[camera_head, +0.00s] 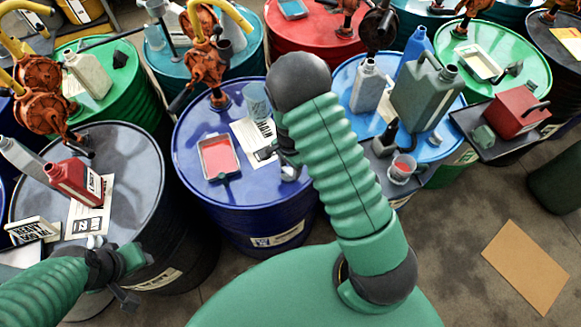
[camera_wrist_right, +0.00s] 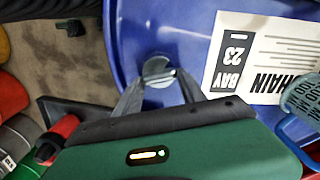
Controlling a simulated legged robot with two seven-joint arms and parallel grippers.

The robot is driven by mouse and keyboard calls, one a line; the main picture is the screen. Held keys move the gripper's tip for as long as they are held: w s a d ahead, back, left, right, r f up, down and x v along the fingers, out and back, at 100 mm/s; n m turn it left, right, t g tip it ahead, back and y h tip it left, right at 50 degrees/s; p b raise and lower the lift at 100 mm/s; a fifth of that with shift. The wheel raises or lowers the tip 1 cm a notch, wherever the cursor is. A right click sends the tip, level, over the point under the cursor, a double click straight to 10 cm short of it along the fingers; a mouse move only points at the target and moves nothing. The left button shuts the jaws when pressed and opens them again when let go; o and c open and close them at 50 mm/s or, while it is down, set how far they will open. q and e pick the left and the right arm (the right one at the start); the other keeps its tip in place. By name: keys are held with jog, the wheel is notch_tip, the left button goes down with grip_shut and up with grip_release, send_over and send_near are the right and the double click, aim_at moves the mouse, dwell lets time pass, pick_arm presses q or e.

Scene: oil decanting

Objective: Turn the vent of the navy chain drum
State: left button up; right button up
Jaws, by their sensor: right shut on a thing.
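The navy chain drum (camera_head: 205,110) stands in the middle of the head view, and its blue top fills much of the right wrist view (camera_wrist_right: 200,30). A white label reading CHAIN, BAY 23 (camera_wrist_right: 262,55) lies on it. The vent (camera_wrist_right: 157,66) is a small metal fitting near the drum's rim. My right gripper (camera_wrist_right: 158,78) is shut on the vent, with one grey finger on each side. In the head view my right gripper (camera_head: 288,165) is partly hidden by my arm. My left gripper (camera_head: 132,280) is low at the left, apart from the navy drum; its fingers are unclear.
A tray of red liquid (camera_head: 218,157) and a clear jug (camera_head: 256,100) stand on the navy drum. A black drum (camera_head: 130,150) with a red bottle (camera_head: 75,183) is at left. A light-blue drum (camera_head: 345,75) with containers is at right. Cardboard (camera_head: 525,268) lies on the floor.

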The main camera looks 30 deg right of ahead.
jog(key=n, duration=0.4)
jog(key=shift+w+a+b, duration=0.15)
jog(key=shift+a+b, duration=0.05)
jog(key=shift+b, duration=0.2)
jog(key=n, duration=0.4)
jog(key=shift+a+n+b, duration=0.1)
jog(key=shift+n+b, duration=0.2)
jog(key=shift+b, duration=0.1)
jog(key=n, duration=0.4)
jog(key=shift+a+n, duration=0.1)
jog(key=shift+n, duration=2.1)
jog(key=o, duration=1.4)
jog(key=shift+c, duration=0.2)
